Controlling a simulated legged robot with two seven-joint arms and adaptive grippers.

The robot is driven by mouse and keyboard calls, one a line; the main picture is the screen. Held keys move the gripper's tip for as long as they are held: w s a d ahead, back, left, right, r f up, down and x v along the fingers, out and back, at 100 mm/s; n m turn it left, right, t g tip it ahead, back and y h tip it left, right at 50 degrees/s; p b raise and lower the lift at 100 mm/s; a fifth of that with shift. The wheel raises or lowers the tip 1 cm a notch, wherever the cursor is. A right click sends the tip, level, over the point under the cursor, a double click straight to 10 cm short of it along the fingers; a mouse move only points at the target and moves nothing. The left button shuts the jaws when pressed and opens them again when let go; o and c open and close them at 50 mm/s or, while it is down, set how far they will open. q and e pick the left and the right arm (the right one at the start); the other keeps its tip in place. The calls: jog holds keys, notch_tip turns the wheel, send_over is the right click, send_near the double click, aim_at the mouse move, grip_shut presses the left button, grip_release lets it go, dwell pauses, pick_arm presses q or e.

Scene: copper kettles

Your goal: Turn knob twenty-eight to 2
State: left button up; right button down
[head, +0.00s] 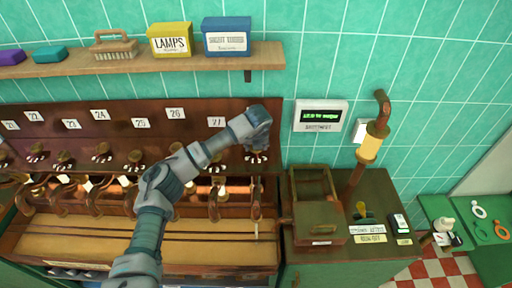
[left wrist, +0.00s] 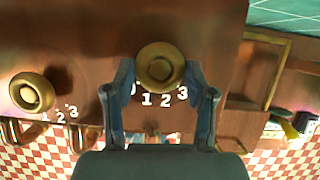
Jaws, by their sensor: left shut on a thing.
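A round brass knob (left wrist: 160,65) is at the top middle of the left wrist view, the rightmost knob on the brown panel. White digits 1, 2 and 3 (left wrist: 165,99) are printed below it, with another digit partly hidden by a finger. Which digit the knob points to cannot be told. My left gripper (left wrist: 160,72) has one finger on each side of the knob and is shut on it. In the head view the left gripper (head: 260,138) is at the panel's right end. The number plate above this knob is hidden. My right gripper is not in view.
Several other knobs line the panel to the left, under plates such as 26 (head: 176,113) and 27 (head: 217,121). Copper spouts hang below over a wooden tray (head: 100,235). A shelf (head: 130,62) runs above. A cabinet with a wooden box (head: 318,222) stands right.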

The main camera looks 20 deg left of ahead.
pick_arm(q)
jog(key=shift+w+r, duration=0.1)
jog(key=shift+r, duration=0.05)
jog(key=o, duration=1)
jog(key=shift+c, duration=0.2)
jog(key=shift+o, duration=1)
jog(key=shift+w+f, duration=0.15)
jog(key=shift+f, duration=0.05)
jog(key=v, duration=1.2)
jog(key=shift+f, duration=0.1)
